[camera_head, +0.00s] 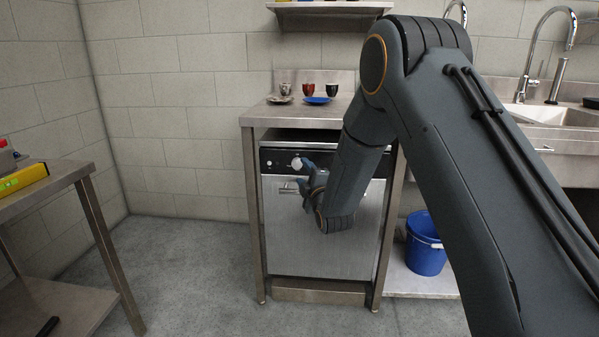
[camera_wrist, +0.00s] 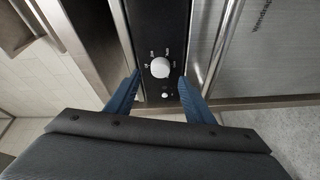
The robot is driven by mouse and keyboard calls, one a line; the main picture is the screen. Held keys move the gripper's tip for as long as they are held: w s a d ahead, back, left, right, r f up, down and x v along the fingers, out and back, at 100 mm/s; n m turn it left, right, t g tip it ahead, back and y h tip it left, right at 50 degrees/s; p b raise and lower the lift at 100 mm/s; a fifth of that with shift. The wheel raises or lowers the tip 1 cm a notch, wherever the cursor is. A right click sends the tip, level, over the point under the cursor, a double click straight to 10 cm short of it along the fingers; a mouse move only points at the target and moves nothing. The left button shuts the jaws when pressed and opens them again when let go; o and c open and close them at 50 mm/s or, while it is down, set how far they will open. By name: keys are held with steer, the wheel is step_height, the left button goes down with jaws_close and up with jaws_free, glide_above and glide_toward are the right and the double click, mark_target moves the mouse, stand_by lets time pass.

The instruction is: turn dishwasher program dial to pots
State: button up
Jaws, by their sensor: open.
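The dishwasher (camera_head: 325,235) stands under a steel counter, with a black control panel (camera_head: 268,160) along its top. The white round program dial (camera_head: 297,163) is on the panel's left part; it also shows in the wrist view (camera_wrist: 161,67), with small white labels around it that are too small to read. My gripper (camera_head: 303,180) is in front of the panel, close to the dial. In the wrist view its two blue fingers (camera_wrist: 158,84) are open, one on each side of the panel strip, and appear apart from the dial. A smaller white knob (camera_wrist: 165,95) sits beside the dial.
Cups and saucers (camera_head: 318,99) stand on the counter (camera_head: 270,114) above. The dishwasher's bar handle (camera_head: 288,189) is just below the panel. A blue bucket (camera_head: 425,245) is at right under the sink. A side table (camera_head: 60,180) stands at left, with clear floor between.

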mark_target(298, 165)
steer(key=shift+b+x, duration=0.3)
steer(key=shift+x, duration=2.2)
steer(key=shift+f, duration=0.1)
steer(key=c, duration=1)
steer(key=shift+c, duration=0.2)
